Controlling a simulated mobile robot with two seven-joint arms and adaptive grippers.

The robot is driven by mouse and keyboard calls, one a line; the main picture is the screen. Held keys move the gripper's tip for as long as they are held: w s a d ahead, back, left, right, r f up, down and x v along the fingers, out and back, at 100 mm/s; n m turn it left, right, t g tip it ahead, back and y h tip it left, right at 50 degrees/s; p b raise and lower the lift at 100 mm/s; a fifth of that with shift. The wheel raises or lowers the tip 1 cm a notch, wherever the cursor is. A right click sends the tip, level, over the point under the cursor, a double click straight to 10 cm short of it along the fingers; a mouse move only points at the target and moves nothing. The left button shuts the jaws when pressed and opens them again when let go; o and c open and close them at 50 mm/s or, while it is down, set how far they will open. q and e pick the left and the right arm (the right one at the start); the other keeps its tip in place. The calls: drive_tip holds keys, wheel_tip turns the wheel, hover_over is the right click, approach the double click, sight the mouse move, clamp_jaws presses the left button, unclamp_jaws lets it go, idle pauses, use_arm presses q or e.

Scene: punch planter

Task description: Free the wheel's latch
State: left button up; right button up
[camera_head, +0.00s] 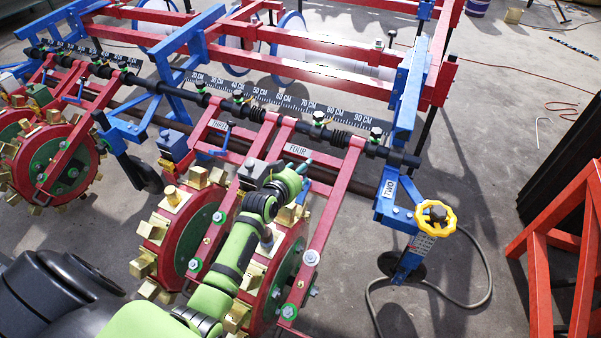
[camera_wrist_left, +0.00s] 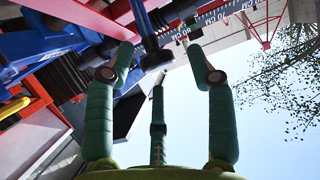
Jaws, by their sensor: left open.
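Red and green punch wheels with brass cups stand under the frame. The front wheel (camera_head: 198,232) is partly covered by my left arm, and another wheel (camera_head: 55,170) is at the left. A small blue lever (camera_head: 306,188), possibly a latch, shows just right of my left gripper (camera_head: 288,183). A similar blue lever (camera_head: 215,154) is further left. In the left wrist view, the gripper's (camera_wrist_left: 160,62) green fingers are spread and empty. A black rod end (camera_wrist_left: 156,58) shows between or beyond them; contact cannot be told. My right gripper is not in view.
A black toolbar (camera_head: 150,85) with a centimetre scale (camera_head: 290,100) crosses behind the wheels. Red arms (camera_head: 340,190) flank my left arm. A yellow handwheel (camera_head: 435,217) stands at right with a loose hose (camera_head: 485,270). A red frame (camera_head: 565,225) is far right. Open floor lies between.

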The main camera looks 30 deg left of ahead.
use_arm(q)
drive_tip(key=shift+w+f, duration=0.15)
drive_tip(key=shift+w, duration=0.25)
clamp_jaws()
